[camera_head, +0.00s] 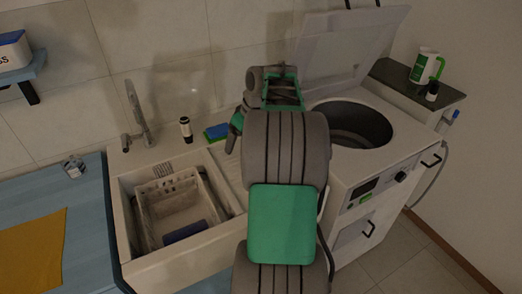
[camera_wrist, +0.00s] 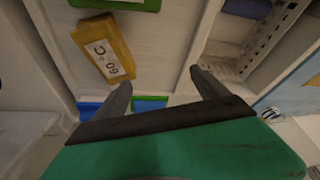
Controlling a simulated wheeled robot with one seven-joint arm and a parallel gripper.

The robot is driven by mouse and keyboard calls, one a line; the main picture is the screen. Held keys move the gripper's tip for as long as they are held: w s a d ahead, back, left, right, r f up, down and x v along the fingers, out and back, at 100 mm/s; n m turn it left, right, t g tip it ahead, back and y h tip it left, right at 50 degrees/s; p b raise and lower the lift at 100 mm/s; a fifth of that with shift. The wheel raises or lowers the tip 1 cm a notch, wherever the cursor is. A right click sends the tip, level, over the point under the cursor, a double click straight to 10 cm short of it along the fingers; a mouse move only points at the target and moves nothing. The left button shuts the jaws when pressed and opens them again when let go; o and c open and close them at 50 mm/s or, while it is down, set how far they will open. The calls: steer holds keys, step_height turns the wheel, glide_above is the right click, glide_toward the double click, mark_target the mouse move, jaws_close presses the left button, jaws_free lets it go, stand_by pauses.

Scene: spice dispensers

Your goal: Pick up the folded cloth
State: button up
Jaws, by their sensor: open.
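A dark blue bundle that looks like folded cloth (camera_head: 185,232) lies in the white basket (camera_head: 158,228) inside the sink. It also shows at the top right of the wrist view (camera_wrist: 247,8), to the right of my gripper and apart from it. A flat mustard cloth (camera_head: 32,252) lies on the blue counter at the left. My gripper (camera_wrist: 160,88) is open and empty, over the ribbed drainboard beside the sink. In the head view my arm hides most of it. Blue and green flat pieces (camera_head: 216,132), like sponges or cloths, lie behind the sink; they show below the fingers in the wrist view (camera_wrist: 149,103).
A yellow labelled block (camera_wrist: 103,48) lies on the drainboard, left of my fingers. The tap (camera_head: 138,118) and a small dark-topped bottle (camera_head: 186,129) stand behind the sink. A top-loading washer (camera_head: 375,185) with its lid raised stands at the right.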

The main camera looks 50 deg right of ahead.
steer(key=s+d, duration=0.1)
steer(key=d, duration=0.1)
steer(key=s+d+f, duration=0.1)
steer(key=d, duration=0.2)
steer(key=s+d, duration=0.1)
steer(key=d, duration=0.2)
steer(key=shift+s+d+f, duration=0.1)
steer(key=shift+d+f, duration=0.15)
steer(key=shift+f, duration=0.1)
steer(key=p+x, duration=0.1)
steer(key=x, duration=0.6)
steer(key=shift+d+f, duration=0.25)
steer(key=shift+f, duration=0.15)
steer(key=shift+r, duration=0.1)
steer(key=c, duration=1.7)
